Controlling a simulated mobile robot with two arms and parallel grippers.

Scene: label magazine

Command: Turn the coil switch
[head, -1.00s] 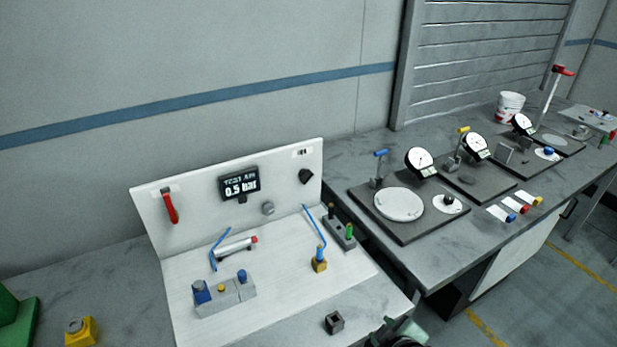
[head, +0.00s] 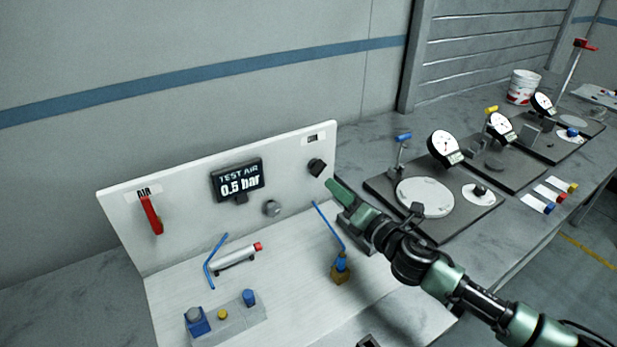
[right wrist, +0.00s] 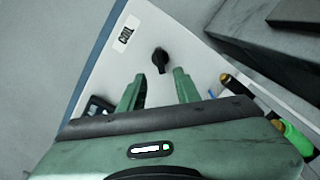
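The coil switch is a black knob (head: 317,167) near the right end of the upright white panel (head: 290,150). In the right wrist view the knob (right wrist: 160,60) sits beside a label reading COIL (right wrist: 126,33), its narrow grip pointing down toward the gripper. My right gripper (head: 332,186) is just right of and below the knob in the head view. In the right wrist view its two green fingers (right wrist: 157,85) stand apart, one on each side below the knob, with nothing between them. They appear clear of the knob. My left gripper is out of view.
The panel also carries a red AIR lever (head: 151,214), a display reading 0.5 bar (head: 238,180) and a grey knob (head: 271,208). A brass fitting with a blue tube (head: 341,268) stands below my right gripper. Dial gauges (head: 443,147) stand on the right bench.

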